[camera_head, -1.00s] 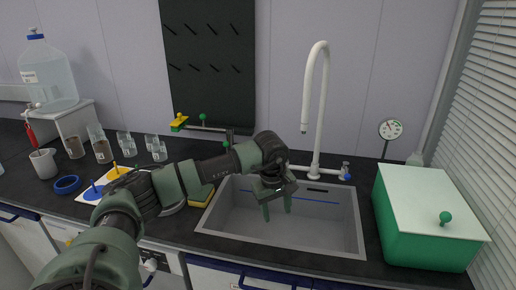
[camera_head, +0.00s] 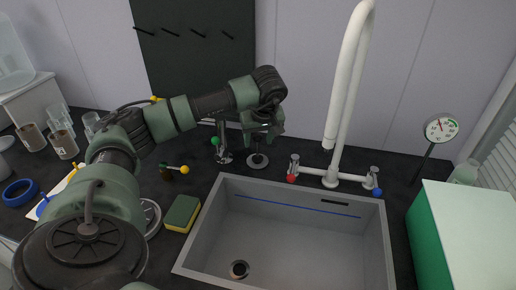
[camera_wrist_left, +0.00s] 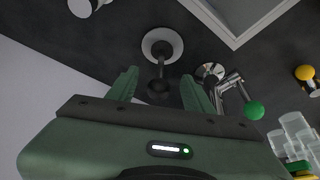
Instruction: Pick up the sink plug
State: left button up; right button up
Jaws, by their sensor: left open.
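The sink plug (camera_head: 257,161) stands upright on the dark counter behind the sink's back left corner. It has a pale round base and a dark stem with a knob. My left gripper (camera_head: 260,138) is open and points down above the plug in the head view, partly hiding its top. In the left wrist view the plug's base (camera_wrist_left: 162,44) lies beyond the fingertips, and its dark knob appears between the two green fingers (camera_wrist_left: 158,92). I cannot tell whether a finger touches it. My right gripper is not in view.
A metal fitting with a green ball (camera_head: 216,141) stands close left of the plug. The white tap (camera_head: 345,110) with red and blue handles rises to the right. A yellow-green sponge (camera_head: 182,213) lies left of the sink. A green box (camera_head: 440,235) stands at the right.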

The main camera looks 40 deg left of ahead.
aim_at(257, 144)
pick_arm(q)
jog(key=shift+x, duration=0.75)
jog(key=p+x, duration=0.1)
jog(key=x, duration=0.3)
jog(key=shift+w+a+f, duration=0.15)
jog(key=shift+w+a, duration=0.05)
jog(key=shift+a, duration=0.05)
grip_shut()
